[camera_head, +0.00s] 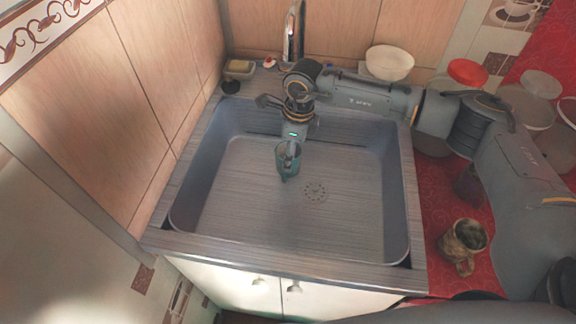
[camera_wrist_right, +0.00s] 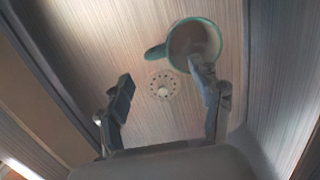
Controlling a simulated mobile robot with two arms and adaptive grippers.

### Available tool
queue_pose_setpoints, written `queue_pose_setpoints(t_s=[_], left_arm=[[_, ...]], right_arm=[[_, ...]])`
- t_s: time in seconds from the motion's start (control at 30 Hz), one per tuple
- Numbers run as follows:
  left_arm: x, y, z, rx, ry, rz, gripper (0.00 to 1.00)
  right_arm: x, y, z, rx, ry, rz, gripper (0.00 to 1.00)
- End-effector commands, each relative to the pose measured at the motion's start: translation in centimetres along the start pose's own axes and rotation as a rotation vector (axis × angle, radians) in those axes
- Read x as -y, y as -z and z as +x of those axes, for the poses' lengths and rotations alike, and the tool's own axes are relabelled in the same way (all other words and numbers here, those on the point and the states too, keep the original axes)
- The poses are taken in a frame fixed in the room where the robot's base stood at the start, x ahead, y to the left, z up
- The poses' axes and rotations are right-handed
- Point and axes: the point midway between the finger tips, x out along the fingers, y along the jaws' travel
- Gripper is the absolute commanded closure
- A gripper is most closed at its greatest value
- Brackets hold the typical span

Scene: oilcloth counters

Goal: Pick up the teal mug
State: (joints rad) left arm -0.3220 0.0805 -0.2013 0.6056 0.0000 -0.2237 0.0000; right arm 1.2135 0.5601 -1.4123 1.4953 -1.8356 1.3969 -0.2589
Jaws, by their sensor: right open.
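The teal mug (camera_head: 281,163) stands in the sink, below my right gripper (camera_head: 290,146), which partly covers it in the head view. In the right wrist view the mug (camera_wrist_right: 181,38) shows its round teal rim, with its handle to the left. My right gripper (camera_wrist_right: 163,78) is open, its fingers wide apart. One fingertip overlaps the near part of the mug's rim in that view; I cannot tell whether it touches or reaches inside. Nothing is seen held between the fingers. My left gripper is not in view.
The grey sink (camera_head: 240,205) has walls around the mug and a drain (camera_head: 315,191) beside it. A white bowl (camera_head: 389,63) stands behind my arm. A patterned mug (camera_head: 463,245) stands on the red counter at right, near several containers.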

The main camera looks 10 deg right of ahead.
Motion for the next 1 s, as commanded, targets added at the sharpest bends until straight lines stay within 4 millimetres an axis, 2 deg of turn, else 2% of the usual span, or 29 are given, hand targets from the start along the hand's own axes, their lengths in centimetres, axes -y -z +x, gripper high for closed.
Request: queue_pose_setpoints(t_s=[0.03,0.1,0.3,0.4,0.6,0.87,0.9,1.0], left_arm=[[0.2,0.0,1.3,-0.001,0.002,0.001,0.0],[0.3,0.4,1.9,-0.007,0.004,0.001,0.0],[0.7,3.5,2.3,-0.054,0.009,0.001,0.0],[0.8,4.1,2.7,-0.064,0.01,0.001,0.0],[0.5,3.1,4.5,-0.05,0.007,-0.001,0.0],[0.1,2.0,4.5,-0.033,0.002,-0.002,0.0],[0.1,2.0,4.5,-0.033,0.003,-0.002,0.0],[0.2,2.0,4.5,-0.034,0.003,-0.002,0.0]], right_arm=[[0.0,0.1,1.8,-0.001,-0.001,0.0,0.35],[0.0,0.0,2.8,0.0,0.001,0.0,0.35],[-0.1,-0.1,4.0,0.0,0.002,-0.001,0.35],[-0.4,-0.1,5.1,-0.001,0.0,-0.001,0.35],[-0.8,-0.2,8.3,0.0,0.001,0.001,0.35],[-0.7,-0.3,8.6,0.001,0.002,0.0,0.35],[-0.7,-0.3,8.6,0.001,0.002,0.0,0.37],[-0.7,-0.3,8.6,0.001,0.002,0.0,0.57]])
